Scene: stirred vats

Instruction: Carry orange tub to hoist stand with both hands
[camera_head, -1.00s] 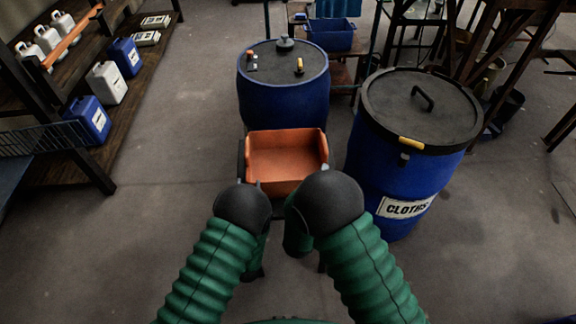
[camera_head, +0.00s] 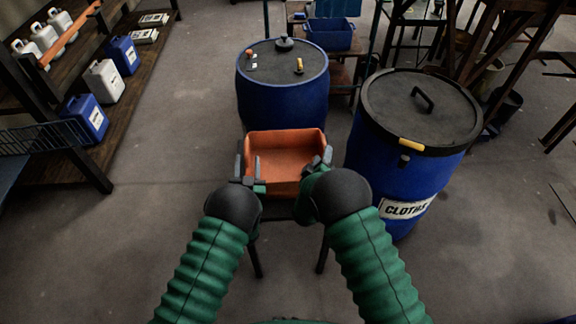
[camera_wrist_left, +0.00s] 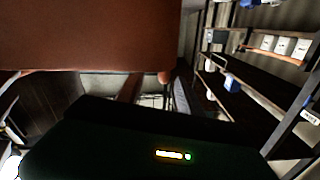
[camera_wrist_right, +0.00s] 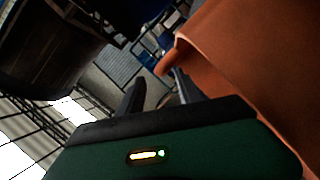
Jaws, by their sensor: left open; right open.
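The orange tub (camera_head: 283,158) sits upright and empty on a small dark stand (camera_head: 258,235) with thin legs. My left gripper (camera_head: 248,170) is open at the tub's left side. My right gripper (camera_head: 320,160) is open at the tub's right side. In the left wrist view the tub's wall (camera_wrist_left: 85,35) fills the upper left, close to the gripper. In the right wrist view the tub (camera_wrist_right: 250,60) fills the right side, beside the dark fingers (camera_wrist_right: 160,95). I cannot tell whether any finger touches the tub. No hoist stand can be clearly made out.
A blue drum (camera_head: 283,100) with small items on its lid stands just behind the tub. A larger blue drum labelled CLOTHS (camera_head: 395,185) stands close on the right. A shelf with canisters (camera_head: 104,80) is at the left. The floor between shelf and tub is clear.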

